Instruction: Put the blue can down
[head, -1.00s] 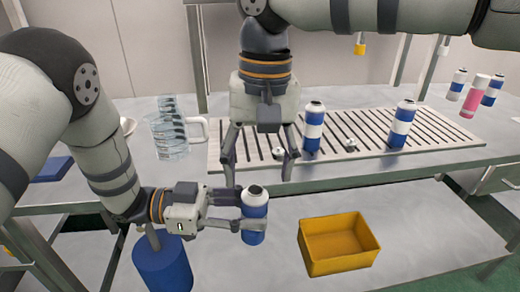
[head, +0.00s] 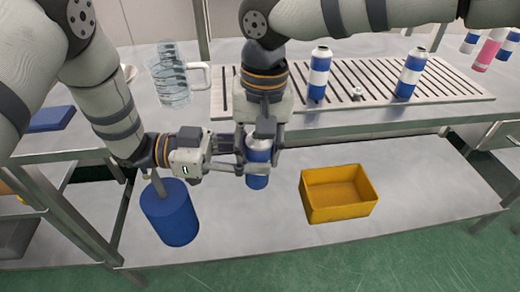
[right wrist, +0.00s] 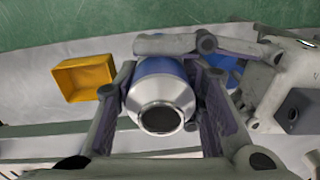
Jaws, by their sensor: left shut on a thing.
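A blue can with a white band and silver top (head: 257,181) is held upright above the lower shelf, left of the yellow bin. My left gripper (head: 255,160) is shut on it from the left. My right gripper (head: 263,141) comes down from above, its fingers on either side of the can's upper part. In the right wrist view the can (right wrist: 160,92) is between the right gripper's parted fingers (right wrist: 165,112), close to both; contact is unclear. The left gripper's fingers (right wrist: 172,44) lie across the can beyond. The can's upper part is largely hidden in the head view.
A yellow bin (head: 338,209) and a blue cylinder with a rod (head: 171,216) stand on the lower shelf (head: 275,228). Two blue-white cans (head: 319,74) (head: 410,74) stand at the slatted rack on the upper table. A clear jug (head: 171,80) stands left. Bare shelf lies below the held can.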

